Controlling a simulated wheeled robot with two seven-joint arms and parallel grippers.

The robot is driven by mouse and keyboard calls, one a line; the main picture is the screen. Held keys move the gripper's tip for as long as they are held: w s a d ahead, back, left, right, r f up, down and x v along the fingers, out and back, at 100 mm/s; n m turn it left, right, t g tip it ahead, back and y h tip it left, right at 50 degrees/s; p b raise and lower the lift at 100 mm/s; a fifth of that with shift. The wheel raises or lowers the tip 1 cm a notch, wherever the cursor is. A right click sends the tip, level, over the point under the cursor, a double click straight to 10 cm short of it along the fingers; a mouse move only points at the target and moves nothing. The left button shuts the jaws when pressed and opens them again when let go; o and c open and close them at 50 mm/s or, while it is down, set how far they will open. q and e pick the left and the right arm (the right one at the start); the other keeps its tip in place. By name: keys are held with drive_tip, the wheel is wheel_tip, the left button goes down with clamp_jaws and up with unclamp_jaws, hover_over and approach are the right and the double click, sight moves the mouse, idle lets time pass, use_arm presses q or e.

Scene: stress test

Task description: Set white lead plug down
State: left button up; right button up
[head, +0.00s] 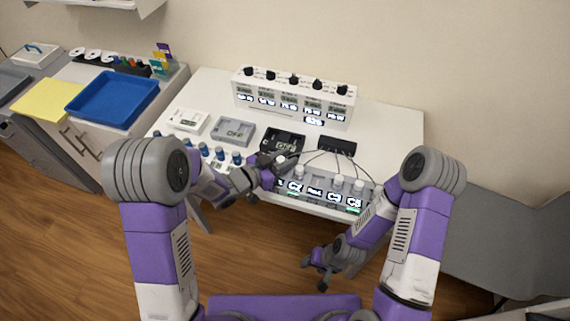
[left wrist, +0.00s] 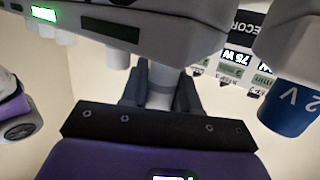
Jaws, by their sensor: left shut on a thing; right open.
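My left gripper (head: 270,172) is at the left end of the tester with lit channel labels (head: 318,192), at the table's front. In the left wrist view its dark fingers (left wrist: 160,92) are shut on a white cylindrical plug (left wrist: 159,90). The plug is close to the tester's grey body (left wrist: 185,22); I cannot tell whether they touch. In the head view the plug is mostly hidden by the gripper. Other white plugs (head: 337,181) stand along the tester's top, with dark leads running to a black block (head: 337,146). My right gripper (head: 314,274) is open and empty, low in front of the table.
Blue-and-white cylinders (head: 220,154) stand just left of my left gripper; one is close in the wrist view (left wrist: 288,112). Behind are a black device (head: 284,141), a grey device (head: 233,131) and a white knobbed unit (head: 294,98). A blue tray (head: 113,98) is far left.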

use_arm(q)
wheel_tip(320, 180, down, 2)
drive_tip(key=shift+f+b, duration=0.15)
drive_tip(key=shift+b, duration=0.25)
drive_tip(key=o, duration=0.7)
drive_tip(key=shift+o, duration=0.2)
